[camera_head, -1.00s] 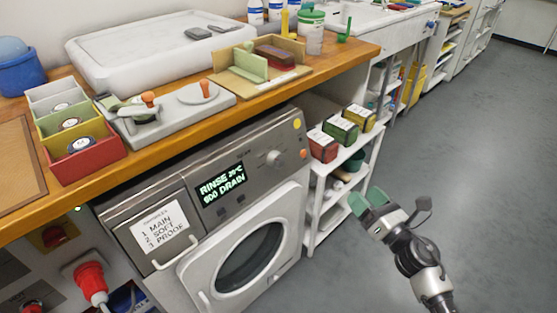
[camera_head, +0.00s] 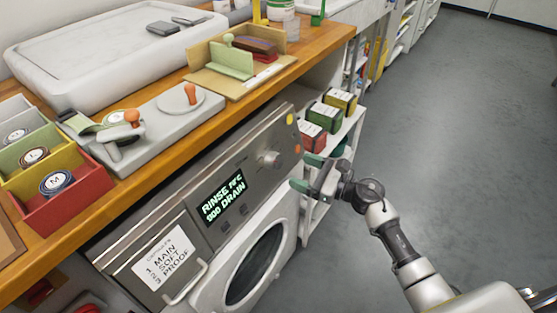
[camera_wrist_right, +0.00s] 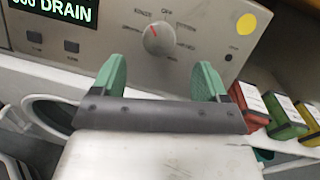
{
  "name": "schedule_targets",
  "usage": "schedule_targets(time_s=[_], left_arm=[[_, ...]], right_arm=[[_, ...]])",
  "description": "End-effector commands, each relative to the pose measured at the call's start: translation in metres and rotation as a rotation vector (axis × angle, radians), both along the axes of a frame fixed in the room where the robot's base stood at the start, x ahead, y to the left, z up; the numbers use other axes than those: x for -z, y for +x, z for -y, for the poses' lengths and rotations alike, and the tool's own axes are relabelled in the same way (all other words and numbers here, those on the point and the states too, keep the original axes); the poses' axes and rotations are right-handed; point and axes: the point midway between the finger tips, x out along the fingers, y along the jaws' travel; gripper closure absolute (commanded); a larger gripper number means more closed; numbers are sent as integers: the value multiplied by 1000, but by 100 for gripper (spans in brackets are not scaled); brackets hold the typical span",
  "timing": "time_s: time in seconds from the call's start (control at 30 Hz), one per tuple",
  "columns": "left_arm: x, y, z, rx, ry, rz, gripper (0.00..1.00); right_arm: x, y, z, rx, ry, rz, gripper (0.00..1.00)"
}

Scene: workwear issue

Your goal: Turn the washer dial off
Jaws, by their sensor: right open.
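The washer (camera_head: 225,215) stands under the wooden counter, its lit display reading "RINSE" and "DRAIN". Its round grey dial (camera_head: 270,159) is on the upper right of the panel. In the right wrist view the dial (camera_wrist_right: 159,39) has a red pointer mark and printed labels around it. My right gripper (camera_head: 303,172) has green fingers and is open and empty, just right of and below the dial in the head view. In the wrist view its fingertips (camera_wrist_right: 160,72) point at the panel, below and either side of the dial, apart from it. My left gripper is not in view.
A yellow round button (camera_wrist_right: 246,24) is right of the dial. Red, green and yellow boxes (camera_head: 325,115) stand on a white shelf close to my right gripper. The counter (camera_head: 200,128) edge overhangs the panel. The grey floor to the right is clear.

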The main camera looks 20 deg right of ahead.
Motion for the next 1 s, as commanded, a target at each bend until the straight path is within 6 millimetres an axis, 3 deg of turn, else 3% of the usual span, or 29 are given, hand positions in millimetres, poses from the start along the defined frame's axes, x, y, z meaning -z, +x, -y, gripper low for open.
schedule_targets(time_s=[0.3,0.73,0.77,1.0], left_arm=[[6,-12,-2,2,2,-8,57],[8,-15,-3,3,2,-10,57],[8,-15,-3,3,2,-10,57],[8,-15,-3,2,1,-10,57]], right_arm=[[-1,39,-38,2,3,0,26],[0,47,-47,0,1,0,26],[0,47,-47,0,1,0,27],[0,46,-46,0,1,-1,64]])
